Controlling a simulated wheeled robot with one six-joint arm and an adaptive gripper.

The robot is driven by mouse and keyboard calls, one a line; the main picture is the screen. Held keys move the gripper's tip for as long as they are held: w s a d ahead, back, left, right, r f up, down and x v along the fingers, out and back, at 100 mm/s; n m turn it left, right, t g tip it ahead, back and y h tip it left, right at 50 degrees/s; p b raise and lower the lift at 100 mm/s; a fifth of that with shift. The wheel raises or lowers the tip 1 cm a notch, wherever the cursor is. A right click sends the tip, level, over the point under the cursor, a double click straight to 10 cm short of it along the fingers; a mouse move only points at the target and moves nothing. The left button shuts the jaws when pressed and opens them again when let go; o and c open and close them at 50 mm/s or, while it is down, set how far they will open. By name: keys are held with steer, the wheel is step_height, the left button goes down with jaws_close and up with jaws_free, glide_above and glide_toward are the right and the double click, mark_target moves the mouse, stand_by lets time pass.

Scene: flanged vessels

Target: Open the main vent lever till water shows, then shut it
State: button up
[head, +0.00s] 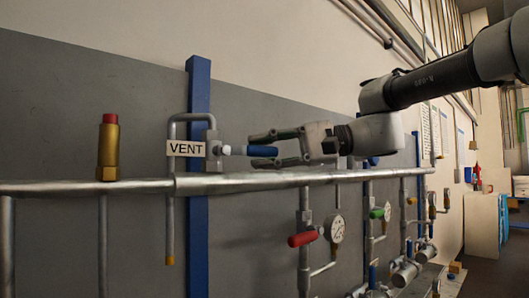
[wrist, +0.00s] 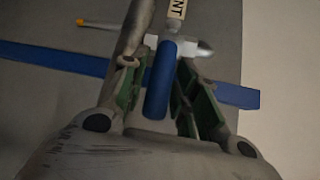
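The main vent lever (head: 262,151) has a blue grip and points right from the vent valve (head: 213,150), beside the VENT label (head: 186,149). In the wrist view the blue grip (wrist: 162,80) lies lengthwise between my fingers. My gripper (head: 264,149) is open, one finger on each side of the lever's end; whether either finger touches it I cannot tell. The vent pipe (head: 170,215) bends over and down to a yellow-tipped end (head: 170,261). No water shows at that end.
A horizontal steel pipe (head: 120,187) runs just below my gripper. A brass valve with a red cap (head: 108,148) stands on it at left. A blue post (head: 198,95) is behind the vent. A red lever (head: 302,239) and gauges (head: 335,229) hang lower right.

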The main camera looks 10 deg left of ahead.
jaws_close()
